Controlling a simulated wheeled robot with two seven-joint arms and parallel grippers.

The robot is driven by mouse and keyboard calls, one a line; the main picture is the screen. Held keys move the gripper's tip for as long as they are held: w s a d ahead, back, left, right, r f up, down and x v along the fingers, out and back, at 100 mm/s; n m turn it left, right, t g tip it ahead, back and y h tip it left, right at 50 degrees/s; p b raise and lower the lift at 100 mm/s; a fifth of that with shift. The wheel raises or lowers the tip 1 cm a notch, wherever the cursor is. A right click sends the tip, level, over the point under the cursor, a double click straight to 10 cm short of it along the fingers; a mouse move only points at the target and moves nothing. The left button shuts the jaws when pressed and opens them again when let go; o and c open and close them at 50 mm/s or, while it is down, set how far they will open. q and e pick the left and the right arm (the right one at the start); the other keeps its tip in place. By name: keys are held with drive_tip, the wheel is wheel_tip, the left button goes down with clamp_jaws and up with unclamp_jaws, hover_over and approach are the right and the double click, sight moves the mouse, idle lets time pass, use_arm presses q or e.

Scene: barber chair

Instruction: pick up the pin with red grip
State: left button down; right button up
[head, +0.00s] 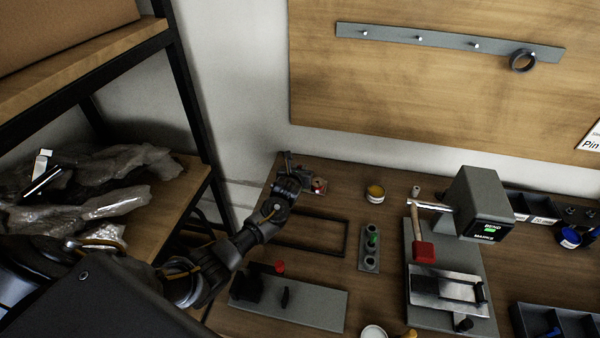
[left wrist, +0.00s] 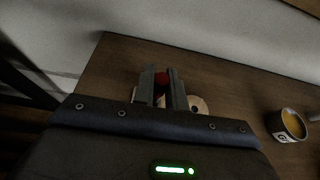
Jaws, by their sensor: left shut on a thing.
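The pin with the red grip (left wrist: 161,78) shows in the left wrist view as a dark red piece between the two fingers; the rest of it is hidden. My left gripper (head: 288,158) is at the far left corner of the wooden table, and its fingers also show in the left wrist view (left wrist: 163,88). It is shut on the red grip. A small pale and reddish thing (head: 319,185) lies just right of the gripper, and a pale round piece (left wrist: 198,105) shows beside the fingers. My right gripper is not in view.
A yellow-filled cup (head: 375,192) stands right of the gripper. A grey block with a green pin (head: 370,258), a black frame (head: 346,240) and a grey fixture with a red knob (head: 318,305) are nearer. A press (head: 480,200) stands right; a shelf (head: 185,195) is left.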

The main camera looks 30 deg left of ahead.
use_arm(q)
drive_tip(key=s+d+r+p, duration=0.4)
drive_tip(key=s+d+r, duration=0.3)
drive_tip(key=s+r, duration=0.5)
drive_tip(key=shift+p, duration=0.4)
drive_tip(key=shift+f, duration=0.15)
